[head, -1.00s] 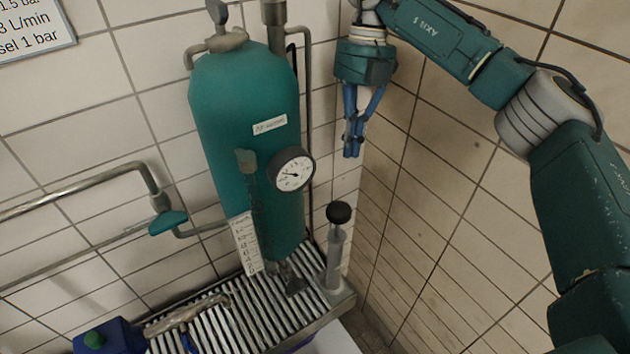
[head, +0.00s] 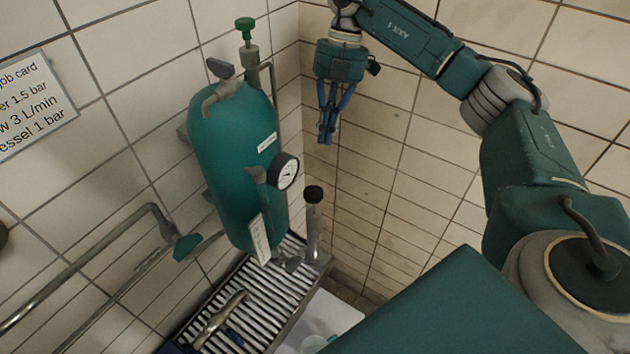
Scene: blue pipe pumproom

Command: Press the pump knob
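The pump knob (head: 313,194) is a round black cap on top of an upright grey pump cylinder (head: 312,232), at the right end of the slatted steel shelf. The knob stands up clear of the cylinder. My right gripper (head: 327,138) hangs pointing down, above and slightly right of the knob in the picture. Its blue fingers meet at the tips, with nothing seen between them. A visible gap separates the fingertips from the knob. My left gripper is not in view.
A green pressure vessel (head: 228,150) with a dial gauge (head: 286,171) stands left of the pump. A slatted shelf (head: 255,310) lies below. Pipes with a green-handled valve (head: 187,247) run along the left wall. A job card (head: 32,105) hangs left. A tiled wall is at right.

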